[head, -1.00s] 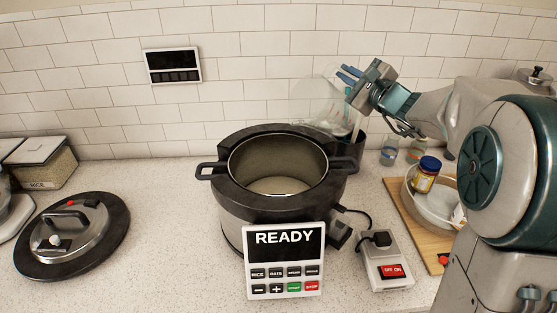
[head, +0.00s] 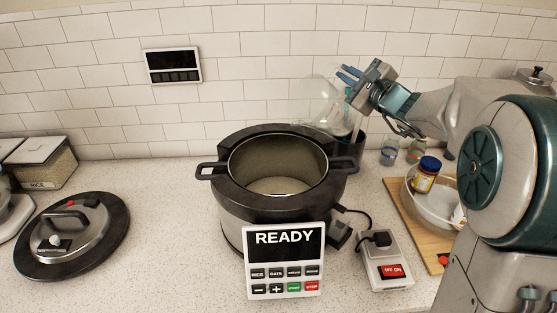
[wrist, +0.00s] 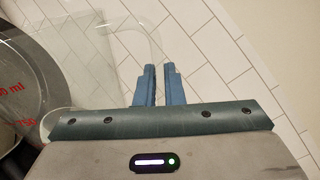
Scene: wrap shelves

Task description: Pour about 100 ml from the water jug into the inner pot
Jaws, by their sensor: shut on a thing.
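The clear water jug (head: 322,98) is in the air behind and right of the cooker in the head view, tilted. Its outline is faint against the tiles. My gripper (head: 350,77) is shut on it near its upper right side. In the wrist view the jug (wrist: 80,65) fills the left, and the blue fingers (wrist: 155,86) are close together at its handle. Red ml marks show at the left edge. The inner pot (head: 250,160) sits in the open cooker, with pale contents at its bottom. I cannot make out a stream of water.
The cooker (head: 235,212) has a panel (head: 284,238) reading READY. Its lid (head: 70,235) lies at left. A switch box (head: 388,270) stands at front right. A glass bowl and a blue-lidded jar (head: 425,178) sit on a board at right. A dark container stands behind the cooker.

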